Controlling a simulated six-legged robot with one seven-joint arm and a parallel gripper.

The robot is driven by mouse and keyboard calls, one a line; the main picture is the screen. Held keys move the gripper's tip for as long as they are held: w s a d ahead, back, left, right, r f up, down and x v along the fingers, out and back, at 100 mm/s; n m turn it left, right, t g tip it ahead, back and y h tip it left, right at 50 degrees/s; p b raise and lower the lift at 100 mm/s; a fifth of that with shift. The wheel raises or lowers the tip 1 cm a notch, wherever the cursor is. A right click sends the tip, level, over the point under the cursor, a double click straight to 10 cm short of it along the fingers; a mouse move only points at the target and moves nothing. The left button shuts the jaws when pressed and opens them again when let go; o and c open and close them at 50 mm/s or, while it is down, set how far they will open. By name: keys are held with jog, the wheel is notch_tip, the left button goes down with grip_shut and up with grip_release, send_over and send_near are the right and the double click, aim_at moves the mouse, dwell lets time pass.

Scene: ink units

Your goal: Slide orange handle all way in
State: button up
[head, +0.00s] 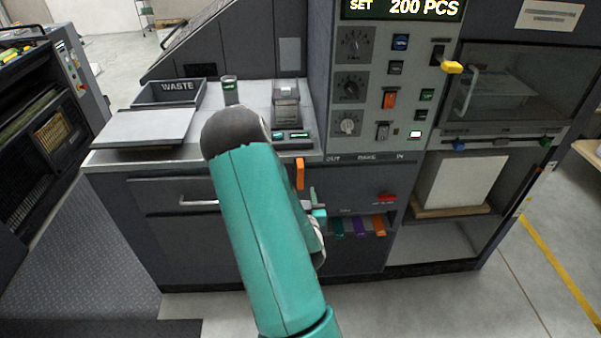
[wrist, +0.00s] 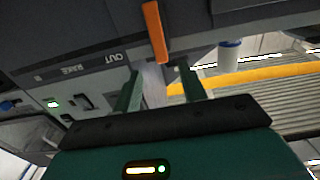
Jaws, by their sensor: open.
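The orange handle (head: 300,173) hangs upright on the dark front of the machine, just right of my arm in the head view. It is near the OUT end of a strip lettered OUT, RAKE, IN. In the wrist view the orange handle (wrist: 154,32) stands ahead, its lower end close to the gap between my fingertips. My gripper (wrist: 159,72) is open, with one green finger to each side of that gap and nothing held. In the head view my gripper (head: 314,203) shows partly below the handle, mostly hidden by my arm. Contact cannot be told.
Teal, purple and orange tabs (head: 379,226) and a red part (head: 387,198) stick out right of my gripper. A control panel (head: 352,80) with knobs and switches rises above. A silver drawer pull (head: 199,203) is at left. The WASTE bin (head: 170,91) sits on top.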

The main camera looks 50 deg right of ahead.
aim_at(301, 174)
jog(key=x, duration=1)
jog(key=shift+w+d, duration=0.2)
jog(key=shift+w, duration=0.05)
grip_shut()
